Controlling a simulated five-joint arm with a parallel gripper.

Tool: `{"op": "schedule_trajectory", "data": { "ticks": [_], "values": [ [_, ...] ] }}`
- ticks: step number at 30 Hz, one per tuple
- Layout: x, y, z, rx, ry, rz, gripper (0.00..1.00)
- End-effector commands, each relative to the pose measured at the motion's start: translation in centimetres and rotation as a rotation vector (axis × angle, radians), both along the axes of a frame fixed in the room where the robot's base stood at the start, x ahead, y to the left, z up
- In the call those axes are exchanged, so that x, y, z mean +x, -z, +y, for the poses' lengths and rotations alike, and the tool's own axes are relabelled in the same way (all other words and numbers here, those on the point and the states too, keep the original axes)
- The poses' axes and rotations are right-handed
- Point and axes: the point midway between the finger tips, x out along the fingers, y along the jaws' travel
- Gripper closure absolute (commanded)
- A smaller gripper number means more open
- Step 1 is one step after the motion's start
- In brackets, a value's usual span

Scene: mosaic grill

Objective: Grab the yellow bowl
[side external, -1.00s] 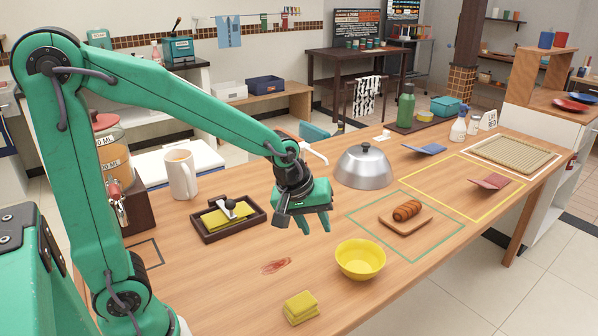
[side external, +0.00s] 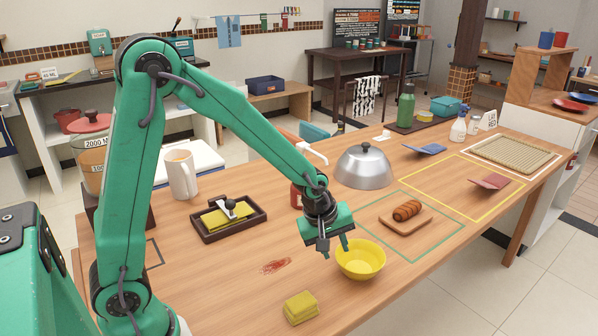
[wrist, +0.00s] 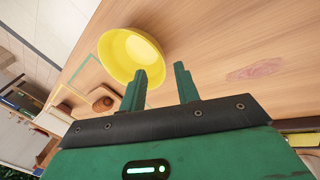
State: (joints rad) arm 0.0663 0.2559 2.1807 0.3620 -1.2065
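The yellow bowl (side external: 361,263) stands upright on the wooden table, near its front edge. It also shows in the wrist view (wrist: 121,54), just beyond one finger. My gripper (side external: 334,247) is just above and to the left of the bowl in the side view. In the wrist view my gripper's two fingers (wrist: 163,84) are apart with only bare table between them. One finger overlaps the bowl's rim in the picture; I cannot tell whether it touches.
Yellow folded cloths (side external: 301,307) lie left of the bowl at the front. A bread roll on a wooden board (side external: 396,226) is behind and right. A metal dome (side external: 362,172) stands further back. A dark tray (side external: 205,237) is at left. A red stain (side external: 276,266) marks clear table.

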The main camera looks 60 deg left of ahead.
Motion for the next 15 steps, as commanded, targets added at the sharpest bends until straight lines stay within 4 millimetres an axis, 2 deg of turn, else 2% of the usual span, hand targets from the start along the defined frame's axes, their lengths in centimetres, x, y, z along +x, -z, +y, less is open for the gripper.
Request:
{"op": "schedule_trajectory", "data": {
  "ticks": [5, 15],
  "values": [
    [0.3, 1.0, 0.0, 0.000, 0.000, 0.000, 0.68],
    [0.5, 1.4, 0.0, 0.001, 0.001, 0.001, 0.68]
  ]
}}
